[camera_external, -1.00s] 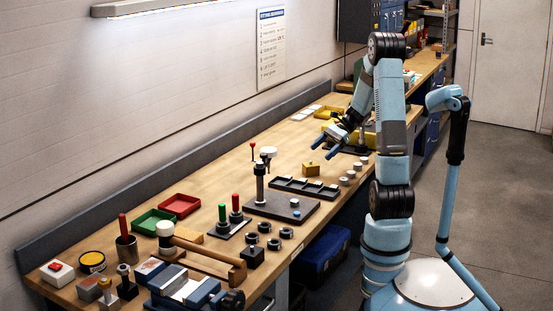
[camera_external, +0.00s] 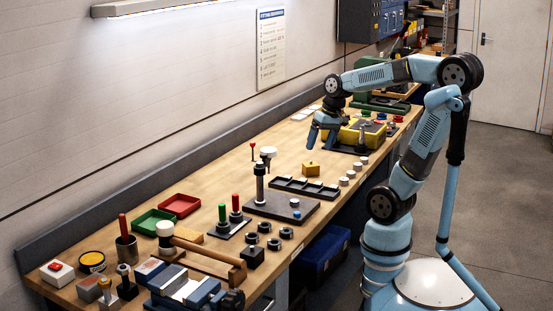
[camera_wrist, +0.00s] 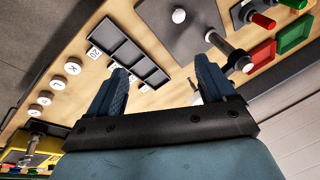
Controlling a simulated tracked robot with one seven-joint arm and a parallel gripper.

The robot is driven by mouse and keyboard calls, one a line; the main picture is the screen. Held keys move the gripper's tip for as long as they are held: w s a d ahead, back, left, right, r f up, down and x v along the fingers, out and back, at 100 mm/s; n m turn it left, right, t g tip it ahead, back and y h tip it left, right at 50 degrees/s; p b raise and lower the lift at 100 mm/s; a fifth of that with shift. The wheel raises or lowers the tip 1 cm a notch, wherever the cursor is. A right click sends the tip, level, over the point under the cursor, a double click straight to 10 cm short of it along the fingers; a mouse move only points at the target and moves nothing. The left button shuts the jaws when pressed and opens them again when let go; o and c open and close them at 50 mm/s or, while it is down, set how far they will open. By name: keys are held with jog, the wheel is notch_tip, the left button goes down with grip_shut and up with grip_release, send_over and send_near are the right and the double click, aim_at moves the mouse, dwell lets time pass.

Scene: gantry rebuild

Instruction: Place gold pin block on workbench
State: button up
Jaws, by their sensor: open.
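The gold pin block (camera_external: 311,169) is a small yellow block with a pin on top. It stands on the wooden workbench (camera_external: 225,178), behind the dark compartment tray. My gripper (camera_external: 322,141) is open and points down, above and beyond the block in the external view, with nothing between its fingers. In the wrist view the open fingers (camera_wrist: 162,70) frame bench top and part of the tray. I cannot make out the block clearly there; a finger may hide it.
The dark compartment tray (camera_external: 304,181) also shows in the wrist view (camera_wrist: 128,51). Several white round pieces (camera_external: 350,174) line the bench's front edge. A dark plate with a post (camera_external: 259,186) stands nearer. Yellow fixture (camera_external: 376,131) lies right of my gripper. Bare wood lies left of the block.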

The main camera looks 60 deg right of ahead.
jog(key=s+a+r+n+t+h, duration=0.1)
jog(key=s+a+r+n+t, duration=0.1)
jog(key=s+a+r+n, duration=0.1)
jog(key=shift+s+n+t, duration=0.4)
jog(key=shift+s+n, duration=0.35)
jog(key=shift+n, duration=0.35)
